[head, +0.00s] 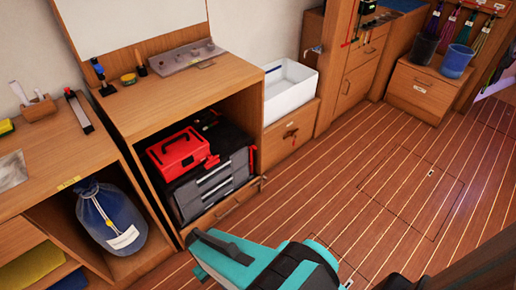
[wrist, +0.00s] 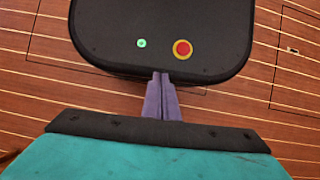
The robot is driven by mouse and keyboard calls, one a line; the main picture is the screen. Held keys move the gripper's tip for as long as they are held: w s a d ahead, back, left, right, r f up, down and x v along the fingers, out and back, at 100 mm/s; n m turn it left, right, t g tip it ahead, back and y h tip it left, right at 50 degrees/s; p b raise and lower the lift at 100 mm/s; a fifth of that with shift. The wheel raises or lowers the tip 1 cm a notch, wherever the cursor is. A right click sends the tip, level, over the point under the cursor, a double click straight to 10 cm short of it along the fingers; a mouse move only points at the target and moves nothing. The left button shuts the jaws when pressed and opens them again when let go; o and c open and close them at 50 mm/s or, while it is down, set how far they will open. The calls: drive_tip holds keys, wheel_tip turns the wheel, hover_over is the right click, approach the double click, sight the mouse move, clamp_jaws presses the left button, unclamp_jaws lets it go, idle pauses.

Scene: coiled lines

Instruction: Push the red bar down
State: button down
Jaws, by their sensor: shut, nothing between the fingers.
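I cannot make out for certain which thing is the red bar. A small red piece (head: 346,43) shows by the wooden post at the top of the head view, too small to tell its shape. A red toolbox (head: 178,152) with a handle on top sits on a grey and black drawer case (head: 215,184) inside the open cabinet. In the wrist view my gripper (wrist: 161,76) is shut and empty, its two purple-grey fingers together. It points at a dark panel of my own body, clear of both red things. The fingertips cannot be made out in the head view.
A blue bag (head: 110,220) sits in the left cabinet bay. A white bin (head: 290,92) stands right of the toolbox cabinet. The striped wooden floor (head: 375,185) is mostly clear.

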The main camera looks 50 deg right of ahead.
drive_tip(key=w+d+f+t+y+b, duration=0.2)
drive_tip(key=w+b, duration=0.2)
drive_tip(key=w, duration=0.4)
drive_tip(key=w+d+f+t+y+b, duration=0.1)
drive_tip(key=w+d+t+y+b, duration=0.1)
drive_tip(key=w+b, duration=0.4)
drive_tip(key=w+d+r+t+y+b, duration=0.1)
drive_tip(key=w+d+t+b, duration=0.2)
drive_tip(key=w+d, duration=0.4)
drive_tip(key=w+d+r+t+b, duration=0.2)
drive_tip(key=w+d+t+b, duration=0.1)
drive_tip(key=w+d, duration=0.35)
drive_tip(key=w+d+r+t+h+b, duration=0.1)
drive_tip(key=w+d+r+t+b, duration=0.2)
drive_tip(key=d, duration=0.7)
drive_tip(key=d+r+t+h+b, duration=0.1)
drive_tip(key=d+r+t+b, duration=0.35)
drive_tip(key=d, duration=0.55)
drive_tip(key=s+d+r+t+h+b, duration=0.1)
drive_tip(key=s+d+r+h+b, duration=0.1)
drive_tip(key=d+r, duration=0.3)
drive_tip(key=s+d+r+t+h+b, duration=0.2)
drive_tip(key=s+d+r+b, duration=0.1)
drive_tip(key=d, duration=0.8)
drive_tip(key=shift+s+d+r+m+b, duration=0.3)
drive_tip(key=shift+d+r+m, duration=0.1)
drive_tip(key=shift+r, duration=0.5)
drive_tip(key=shift+w+f, duration=0.1)
drive_tip(key=shift+w, duration=0.1)
